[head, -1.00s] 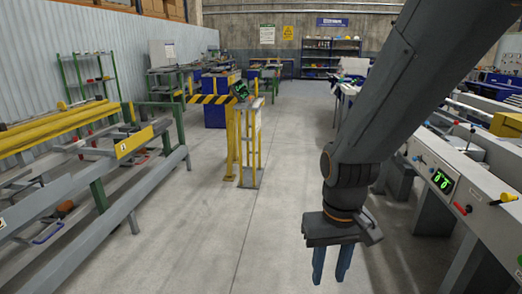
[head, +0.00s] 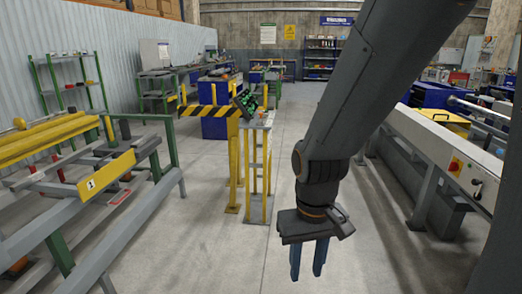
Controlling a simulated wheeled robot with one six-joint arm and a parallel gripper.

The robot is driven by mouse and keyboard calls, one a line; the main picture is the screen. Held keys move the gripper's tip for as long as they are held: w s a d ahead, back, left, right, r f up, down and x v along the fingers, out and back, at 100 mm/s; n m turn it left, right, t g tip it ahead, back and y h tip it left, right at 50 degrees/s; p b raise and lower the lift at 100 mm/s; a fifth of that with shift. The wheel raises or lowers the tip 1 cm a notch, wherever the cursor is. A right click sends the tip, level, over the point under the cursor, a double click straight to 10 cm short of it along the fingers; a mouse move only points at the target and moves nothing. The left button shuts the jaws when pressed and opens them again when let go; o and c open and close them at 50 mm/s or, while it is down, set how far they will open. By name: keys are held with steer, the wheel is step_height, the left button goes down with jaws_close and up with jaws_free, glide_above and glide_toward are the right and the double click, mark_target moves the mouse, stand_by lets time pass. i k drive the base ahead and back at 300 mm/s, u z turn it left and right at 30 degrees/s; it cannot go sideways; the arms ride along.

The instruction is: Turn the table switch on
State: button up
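My gripper (head: 307,272) hangs down right of the picture's middle. Its two blue fingers are apart with nothing between them. It is over the open floor aisle, apart from everything. A dark control screen (head: 244,102) with green marks sits on a yellow stand left of my gripper. A small orange-red piece (head: 262,114) shows on top of the stand's post; its details are too small to tell. I cannot tell which one is the table switch.
A grey runout frame with yellow rails (head: 45,138) and a numbered yellow plate (head: 106,172) fills the left. A yellow-black striped barrier (head: 205,112) joins the yellow stand. The grey machine (head: 410,130) borders the right. The concrete floor between is free.

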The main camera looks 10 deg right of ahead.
mark_target(453, 165)
steer(key=z, duration=0.45)
steer(key=i, duration=1.75)
steer(key=z, duration=1.15)
steer(key=i, duration=0.85)
steer(key=z, duration=0.35)
